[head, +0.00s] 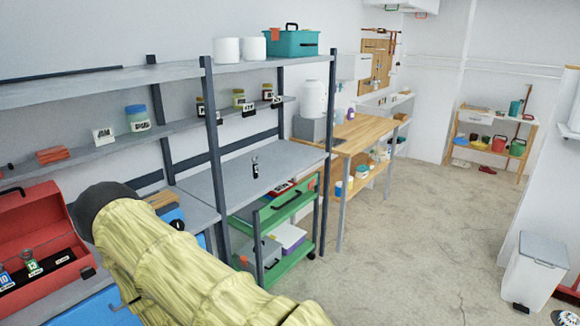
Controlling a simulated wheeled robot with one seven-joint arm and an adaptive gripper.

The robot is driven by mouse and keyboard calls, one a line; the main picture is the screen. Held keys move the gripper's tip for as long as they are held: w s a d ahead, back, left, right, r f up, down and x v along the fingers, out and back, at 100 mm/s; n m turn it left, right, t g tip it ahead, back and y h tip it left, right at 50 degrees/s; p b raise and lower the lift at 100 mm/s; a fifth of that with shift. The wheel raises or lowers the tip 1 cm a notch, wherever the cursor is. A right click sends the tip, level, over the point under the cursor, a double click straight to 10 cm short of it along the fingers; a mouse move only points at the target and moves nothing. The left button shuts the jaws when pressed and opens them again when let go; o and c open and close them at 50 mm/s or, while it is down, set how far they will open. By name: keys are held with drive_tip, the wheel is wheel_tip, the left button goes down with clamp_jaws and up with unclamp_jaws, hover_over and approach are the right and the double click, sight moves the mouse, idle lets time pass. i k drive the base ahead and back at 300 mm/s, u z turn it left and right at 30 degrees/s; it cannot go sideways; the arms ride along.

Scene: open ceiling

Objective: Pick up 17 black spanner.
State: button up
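A small dark upright object (255,168) with a pale mark is on the grey worktop of the middle shelving bay. It may be the black spanner, but it is too small for me to read a number. Two tools with number tags lie in the open red toolbox (28,208) at the left. One is a green-tagged spanner (31,262) that seems to read 13, the other a blue-tagged tool (5,278) that seems to read 10. My arm in its yellow sleeve crosses the lower left. My gripper's fingers do not show.
A green trolley (288,265) stands under the worktop. A dark post (213,150) rises at the worktop's near side. A wooden bench (350,136) stands beyond. A white bin (536,268) is at the right. The concrete floor between is clear.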

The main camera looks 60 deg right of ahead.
sight(255, 165)
drive_tip(key=z, duration=0.95)
drive_tip(key=i, duration=1.6)
drive_tip(key=z, duration=0.65)
